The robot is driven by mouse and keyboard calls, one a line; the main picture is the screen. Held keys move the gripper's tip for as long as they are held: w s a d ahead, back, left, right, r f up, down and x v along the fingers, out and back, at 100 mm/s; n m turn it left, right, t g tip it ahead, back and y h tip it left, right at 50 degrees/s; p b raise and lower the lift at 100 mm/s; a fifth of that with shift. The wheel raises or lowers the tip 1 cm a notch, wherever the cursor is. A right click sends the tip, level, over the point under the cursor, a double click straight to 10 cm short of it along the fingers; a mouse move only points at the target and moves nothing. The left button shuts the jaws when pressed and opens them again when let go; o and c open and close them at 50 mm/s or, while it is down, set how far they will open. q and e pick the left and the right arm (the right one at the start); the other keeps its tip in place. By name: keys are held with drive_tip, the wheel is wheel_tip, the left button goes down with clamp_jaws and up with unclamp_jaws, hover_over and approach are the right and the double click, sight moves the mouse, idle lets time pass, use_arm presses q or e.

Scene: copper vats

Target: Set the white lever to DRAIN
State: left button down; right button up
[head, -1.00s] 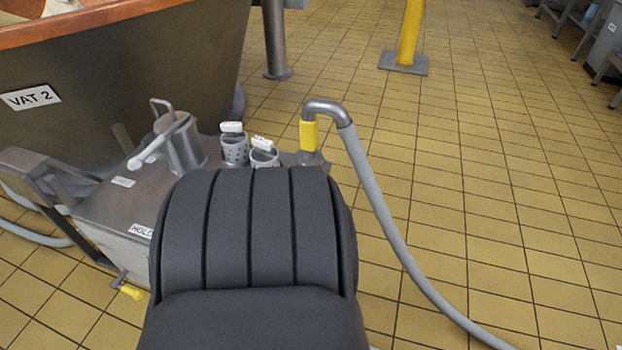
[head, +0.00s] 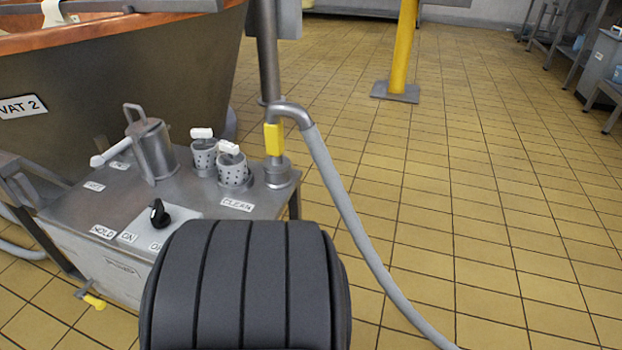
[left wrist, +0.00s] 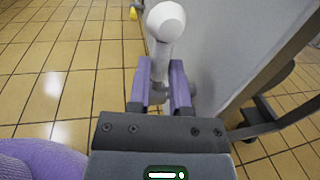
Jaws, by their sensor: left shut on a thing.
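In the left wrist view, a white lever (left wrist: 165,22) with a rounded end stands beside a grey panel. My left gripper (left wrist: 160,70) has its purple fingers on both sides of the lever's stem and is shut on it. The head view does not show this gripper. There, a grey metal unit (head: 185,190) carries a pump-like part with a white handle (head: 112,157) pointing left. Labels HOLD, ON and CLEAN can be read on the unit; no DRAIN label is readable. My right gripper is not in view.
The unit's top bears a black knob (head: 159,213), two perforated cups (head: 233,170) and a pipe with a yellow sleeve (head: 273,140). A grey hose (head: 345,200) runs to the floor. A copper vat (head: 120,85) stands behind.

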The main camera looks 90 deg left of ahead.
use_arm(q)
drive_tip(key=shift+w+f, duration=0.15)
drive_tip(key=shift+w, duration=0.05)
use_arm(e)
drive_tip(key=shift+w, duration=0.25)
use_arm(q)
drive_tip(key=c, duration=0.5)
unclamp_jaws()
drive_tip(key=shift+s, duration=0.1)
drive_tip(key=shift+c, duration=0.2)
drive_tip(key=v, duration=1)
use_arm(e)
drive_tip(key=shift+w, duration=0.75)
